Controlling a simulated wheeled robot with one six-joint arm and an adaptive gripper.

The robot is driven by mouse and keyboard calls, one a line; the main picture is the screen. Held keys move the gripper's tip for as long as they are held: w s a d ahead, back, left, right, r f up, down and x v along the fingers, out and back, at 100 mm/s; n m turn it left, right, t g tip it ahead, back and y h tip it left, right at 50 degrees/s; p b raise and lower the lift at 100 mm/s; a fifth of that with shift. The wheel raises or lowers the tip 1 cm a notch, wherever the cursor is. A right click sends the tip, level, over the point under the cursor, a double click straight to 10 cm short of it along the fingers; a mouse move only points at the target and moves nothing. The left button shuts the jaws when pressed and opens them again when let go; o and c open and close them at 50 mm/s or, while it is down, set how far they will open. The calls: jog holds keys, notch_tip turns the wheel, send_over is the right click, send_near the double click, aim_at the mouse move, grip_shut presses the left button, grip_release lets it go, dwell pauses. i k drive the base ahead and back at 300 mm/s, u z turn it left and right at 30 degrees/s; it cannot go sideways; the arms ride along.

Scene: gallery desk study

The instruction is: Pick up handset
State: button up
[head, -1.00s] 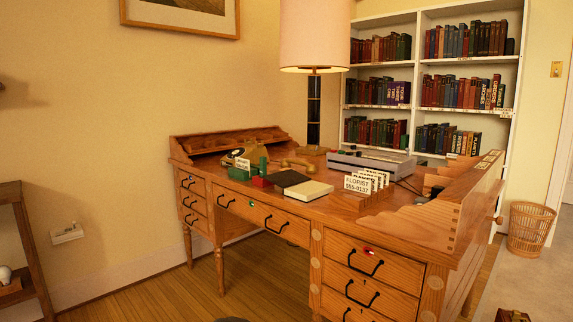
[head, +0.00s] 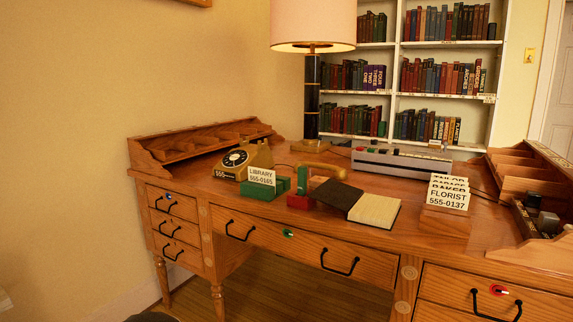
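A tan handset (head: 321,168) is on the wooden desk (head: 330,240), right of a tan rotary telephone (head: 243,160) with a black dial. The handset lies behind a small red block (head: 299,201) and a green block, which partly hide its lower part. My gripper is not in view.
A LIBRARY card (head: 262,176), an open notebook (head: 374,210) and FLORIST cards (head: 448,194) stand near the desk's front. A grey switch box (head: 400,164) and a lamp (head: 312,98) are behind. Desk drawers with black handles face me.

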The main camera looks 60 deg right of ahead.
aim_at(340, 174)
jog(key=i, duration=1.7)
jog(key=z, duration=3.25)
